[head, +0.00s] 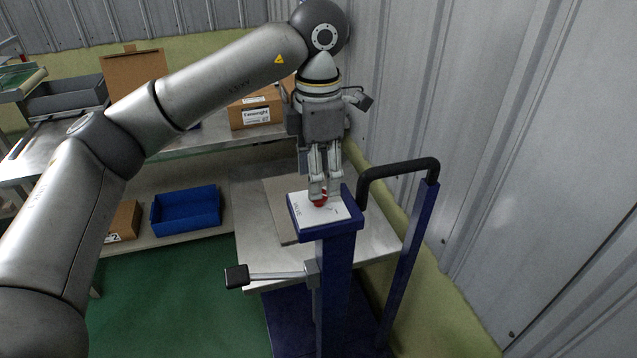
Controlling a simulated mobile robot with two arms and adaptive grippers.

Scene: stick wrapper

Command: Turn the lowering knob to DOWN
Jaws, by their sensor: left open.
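The red lowering knob (319,200) sits on a white labelled plate (322,214) on top of a blue post (338,262). Lettering that looks like "VALVE" shows at the plate's left side; the other marks are too small to read. My left gripper (319,196) points straight down over the plate, its open fingers at the knob, one on either side. The fingers hide part of the knob, so its setting and any finger contact cannot be told. My right gripper is out of view.
A black-tipped lever (237,276) sticks out left of the post. A black handle (398,168) stands to the right, near the corrugated wall (520,150). Behind are a blue bin (186,210) and a cardboard box (254,113). Green floor (170,295) is clear at lower left.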

